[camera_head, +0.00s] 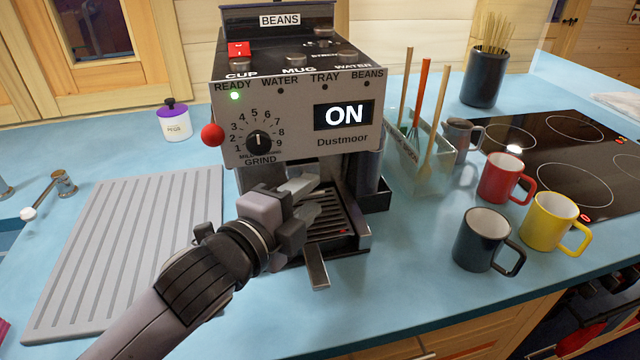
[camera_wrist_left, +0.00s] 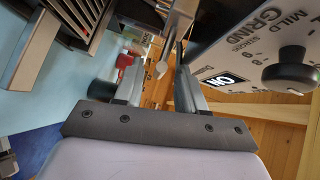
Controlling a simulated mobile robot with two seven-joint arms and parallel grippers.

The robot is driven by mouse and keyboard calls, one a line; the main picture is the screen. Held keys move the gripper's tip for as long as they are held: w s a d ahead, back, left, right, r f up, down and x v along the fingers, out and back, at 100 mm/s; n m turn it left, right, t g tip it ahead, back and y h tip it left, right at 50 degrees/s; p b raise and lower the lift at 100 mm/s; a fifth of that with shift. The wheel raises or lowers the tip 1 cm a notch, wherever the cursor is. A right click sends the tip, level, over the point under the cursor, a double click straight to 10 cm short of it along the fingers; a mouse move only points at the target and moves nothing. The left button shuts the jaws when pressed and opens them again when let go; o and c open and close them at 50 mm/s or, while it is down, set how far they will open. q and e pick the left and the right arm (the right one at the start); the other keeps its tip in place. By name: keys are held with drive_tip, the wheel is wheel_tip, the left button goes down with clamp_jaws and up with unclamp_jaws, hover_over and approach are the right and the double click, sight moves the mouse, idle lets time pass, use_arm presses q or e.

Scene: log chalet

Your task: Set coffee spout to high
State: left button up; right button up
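The coffee machine (camera_head: 290,150) stands on the blue counter, its display reading ON and its green READY light lit. My left gripper (camera_head: 305,197) is in front of the machine, below the grind dial (camera_head: 259,143) and above the drip tray (camera_head: 330,222). In the left wrist view its two fingers (camera_wrist_left: 160,85) are apart, and a pale metal piece (camera_wrist_left: 178,30), which looks like the spout, shows between and beyond them. I cannot tell whether the fingers touch it. In the head view the gripper hides the spout area. My right gripper is not in view.
A red ball-ended lever (camera_head: 212,135) sticks out left of the dial. A utensil holder (camera_head: 420,165) stands close on the right, with red (camera_head: 503,177), yellow (camera_head: 553,222) and dark (camera_head: 484,240) mugs beyond. A ridged grey drainboard (camera_head: 125,240) lies to the left.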

use_arm(q)
drive_tip(key=shift+x, duration=1.95)
clamp_jaws()
